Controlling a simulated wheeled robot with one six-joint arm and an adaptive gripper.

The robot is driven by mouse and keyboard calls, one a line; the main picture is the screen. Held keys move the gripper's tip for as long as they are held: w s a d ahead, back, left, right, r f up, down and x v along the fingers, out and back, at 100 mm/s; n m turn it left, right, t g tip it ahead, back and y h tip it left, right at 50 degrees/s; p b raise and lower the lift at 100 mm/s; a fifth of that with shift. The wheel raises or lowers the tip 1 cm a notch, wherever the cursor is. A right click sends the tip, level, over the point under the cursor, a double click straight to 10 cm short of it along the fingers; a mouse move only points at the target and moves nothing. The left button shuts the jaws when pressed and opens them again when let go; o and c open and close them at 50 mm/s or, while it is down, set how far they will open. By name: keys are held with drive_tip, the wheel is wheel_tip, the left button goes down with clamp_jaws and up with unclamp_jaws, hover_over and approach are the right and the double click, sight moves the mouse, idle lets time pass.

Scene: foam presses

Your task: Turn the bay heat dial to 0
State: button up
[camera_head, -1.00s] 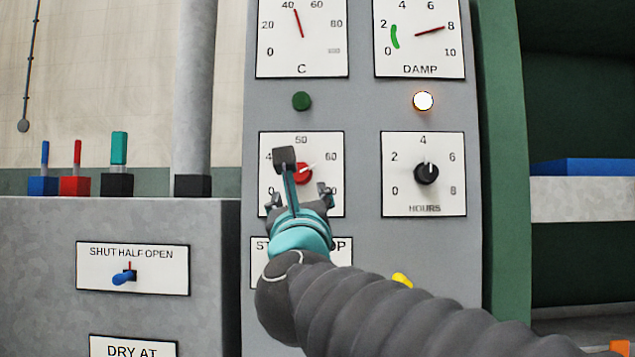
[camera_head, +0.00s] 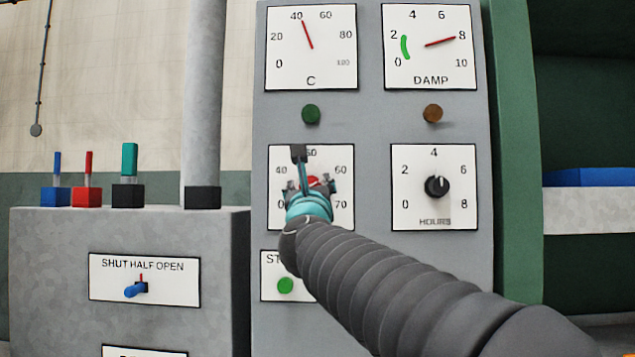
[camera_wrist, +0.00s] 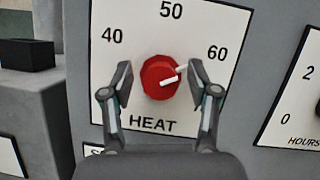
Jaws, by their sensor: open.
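The heat dial's red knob (camera_wrist: 158,79) sits on a white plate (camera_wrist: 145,22) marked HEAT, between my fingers in the wrist view. Its white pointer aims right and slightly up, close to the 60 mark. The marks 40, 50 and 60 show there; the lower marks are hidden. My gripper (camera_wrist: 160,75) is open, with one finger on each side of the knob and a gap to it on both sides. In the head view my gripper (camera_head: 312,185) covers most of the knob and part of the plate (camera_head: 343,217); 60 and 70 show at its right.
The hours dial (camera_head: 437,187) is close on the right, below a brown lamp (camera_head: 433,113). Above are the C gauge (camera_head: 330,65) and DAMP gauge (camera_head: 445,65). A green button (camera_head: 285,286) lies below. A grey cabinet (camera_head: 60,260) stands at the left.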

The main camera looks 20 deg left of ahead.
drive_tip(key=shift+w, duration=0.2)
drive_tip(key=c, duration=1.1)
drive_tip(key=shift+c, duration=0.2)
drive_tip(key=shift+n, duration=0.3)
clamp_jaws()
